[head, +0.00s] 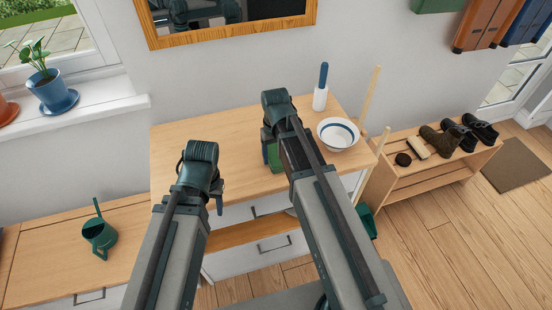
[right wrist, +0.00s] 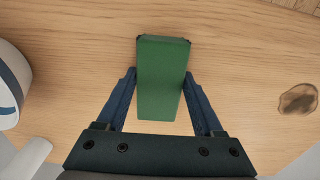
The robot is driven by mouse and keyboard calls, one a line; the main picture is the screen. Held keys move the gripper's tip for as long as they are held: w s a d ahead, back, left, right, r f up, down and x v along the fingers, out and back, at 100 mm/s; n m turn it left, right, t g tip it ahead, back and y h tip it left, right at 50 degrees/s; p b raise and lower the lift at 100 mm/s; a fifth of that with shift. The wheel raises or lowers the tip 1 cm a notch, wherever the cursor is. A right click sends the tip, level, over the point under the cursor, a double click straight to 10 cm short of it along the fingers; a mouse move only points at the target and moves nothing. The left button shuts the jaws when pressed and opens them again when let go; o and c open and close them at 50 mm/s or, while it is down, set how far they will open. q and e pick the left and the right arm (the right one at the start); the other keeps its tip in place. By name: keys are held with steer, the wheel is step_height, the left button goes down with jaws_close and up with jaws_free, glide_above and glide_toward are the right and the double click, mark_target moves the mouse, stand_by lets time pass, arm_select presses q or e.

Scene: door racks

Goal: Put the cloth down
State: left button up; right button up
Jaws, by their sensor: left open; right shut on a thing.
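The cloth, which looks like a green folded block, (right wrist: 162,80) is between the fingers of my right gripper (right wrist: 162,76) in the right wrist view. The fingers press on both its sides. In the head view the cloth (head: 274,158) shows partly below my right gripper (head: 270,142), over the wooden top of the dresser (head: 235,125). I cannot tell whether the cloth touches the top. My left gripper (head: 217,192) is open and empty, near the dresser's front left edge. Its fingers are partly hidden by the wrist.
A white bowl with a blue band (head: 338,134) and a blue-handled brush in a white holder (head: 321,90) stand on the dresser's right. A brown patch (right wrist: 298,100) marks the wood. The dresser's left top is clear. A green watering can (head: 99,233) stands on a lower bench.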

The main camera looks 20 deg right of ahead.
mark_target(277, 157)
steer(key=shift+d, duration=0.1)
steer(key=o, duration=1.2)
steer(key=shift+f, duration=0.25)
step_height(277, 157, up, 14)
steer(key=p, duration=1.4)
steer(key=s+a+n+h, duration=0.1)
steer(key=s+a+n, duration=0.2)
steer(key=s+a, duration=0.7)
steer(key=s, duration=0.3)
steer(key=shift+s+a, duration=0.3)
